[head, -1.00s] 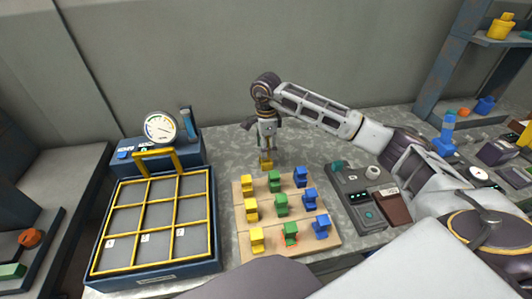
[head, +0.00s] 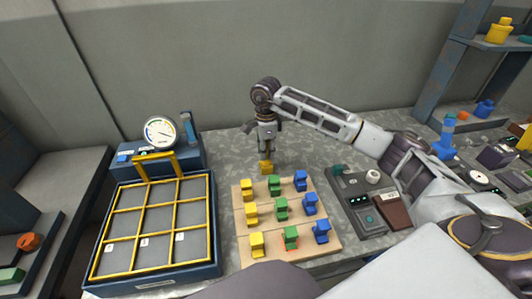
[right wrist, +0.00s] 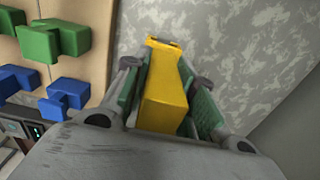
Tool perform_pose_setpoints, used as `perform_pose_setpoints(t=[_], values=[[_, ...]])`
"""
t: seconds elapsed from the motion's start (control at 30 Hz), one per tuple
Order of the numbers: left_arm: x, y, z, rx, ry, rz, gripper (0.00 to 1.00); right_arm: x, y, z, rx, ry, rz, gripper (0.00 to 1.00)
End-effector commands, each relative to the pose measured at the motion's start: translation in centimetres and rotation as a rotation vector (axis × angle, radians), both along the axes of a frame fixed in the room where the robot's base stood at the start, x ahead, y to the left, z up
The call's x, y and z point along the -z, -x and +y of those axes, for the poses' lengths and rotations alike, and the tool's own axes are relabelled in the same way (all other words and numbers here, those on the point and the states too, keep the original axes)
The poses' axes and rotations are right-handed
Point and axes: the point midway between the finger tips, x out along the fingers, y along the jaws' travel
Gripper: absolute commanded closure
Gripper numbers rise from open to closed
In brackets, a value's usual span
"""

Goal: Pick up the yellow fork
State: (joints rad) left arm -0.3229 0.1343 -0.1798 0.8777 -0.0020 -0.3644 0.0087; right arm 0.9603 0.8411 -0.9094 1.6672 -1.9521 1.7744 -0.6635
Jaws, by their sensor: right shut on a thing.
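The yellow fork (head: 265,168) is a small yellow block-like piece just behind the wooden board in the head view. My right gripper (head: 267,157) points down over it and is shut on it. In the right wrist view the fork (right wrist: 165,95) sits between the two green-padded fingers of my right gripper (right wrist: 172,90), its long side running away from the palm. I cannot tell whether its far end touches the table. My left gripper is not in view.
The wooden board (head: 273,243) holds several yellow, green and blue pieces in front of my right gripper. A blue tray with a yellow grid (head: 214,235) stands left, with a gauge (head: 160,132) behind it. A control box (head: 352,185) stands right. The grey table (head: 222,155) is clear around the fork.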

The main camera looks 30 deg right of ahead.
Motion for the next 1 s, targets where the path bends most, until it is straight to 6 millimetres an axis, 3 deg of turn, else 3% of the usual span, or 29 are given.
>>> perform_pose_setpoints(t=[0.37,1.0], values=[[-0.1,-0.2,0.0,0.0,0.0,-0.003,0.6,-3.1,-0.1,0.0,0.0,-0.001,-0.004,1.0],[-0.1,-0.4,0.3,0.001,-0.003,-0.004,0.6,-14.9,-0.1,0.0,0.0,-0.001,-0.004,1.0]])
